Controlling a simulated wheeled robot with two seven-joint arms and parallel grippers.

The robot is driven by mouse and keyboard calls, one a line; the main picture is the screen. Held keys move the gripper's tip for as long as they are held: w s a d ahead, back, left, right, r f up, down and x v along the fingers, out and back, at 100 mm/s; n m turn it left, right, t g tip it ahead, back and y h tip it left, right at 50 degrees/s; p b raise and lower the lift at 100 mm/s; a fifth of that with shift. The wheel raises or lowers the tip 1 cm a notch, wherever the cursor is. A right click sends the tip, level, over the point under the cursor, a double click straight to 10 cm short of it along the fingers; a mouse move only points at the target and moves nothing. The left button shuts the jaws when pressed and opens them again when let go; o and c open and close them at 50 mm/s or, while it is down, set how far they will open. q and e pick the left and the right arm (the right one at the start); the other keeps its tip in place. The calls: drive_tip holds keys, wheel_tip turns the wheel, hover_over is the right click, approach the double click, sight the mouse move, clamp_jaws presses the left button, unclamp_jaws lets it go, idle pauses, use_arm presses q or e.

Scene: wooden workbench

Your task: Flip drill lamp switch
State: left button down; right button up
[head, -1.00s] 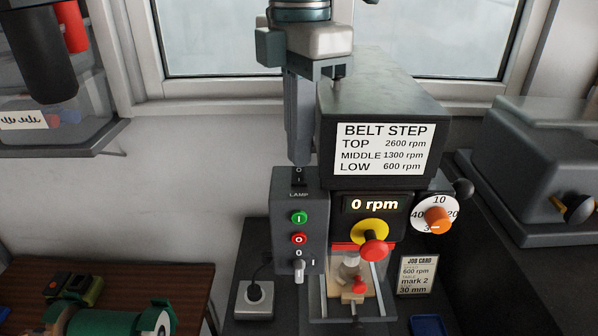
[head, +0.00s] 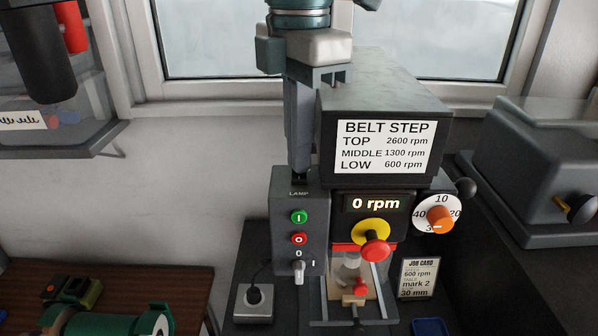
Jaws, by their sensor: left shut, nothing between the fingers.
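The drill's grey switch box (head: 287,222) stands left of the drill head. The lamp switch (head: 299,183) is at its top, above the LAMP label, and is mostly hidden behind my fingers. My left gripper (head: 300,170) comes down from above, shut and empty, with its fingertips at the lamp switch. I cannot tell whether they touch it or which way it is set. Below are a green button (head: 299,217), a red button (head: 299,239) and a rotary knob (head: 298,268). My right gripper is not in view.
The drill head carries a belt step sign (head: 384,147), a 0 rpm display (head: 375,203), a red stop knob (head: 375,251) on yellow and an orange dial knob (head: 440,218). A job card (head: 418,276) stands to the right. A socket box (head: 254,302) sits lower left.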

use_arm(q)
wheel_tip(320, 180, up, 7)
drive_tip(key=p, duration=0.4)
idle(0.7)
drive_tip(key=shift+f, duration=0.1)
drive_tip(key=shift+s, duration=0.1)
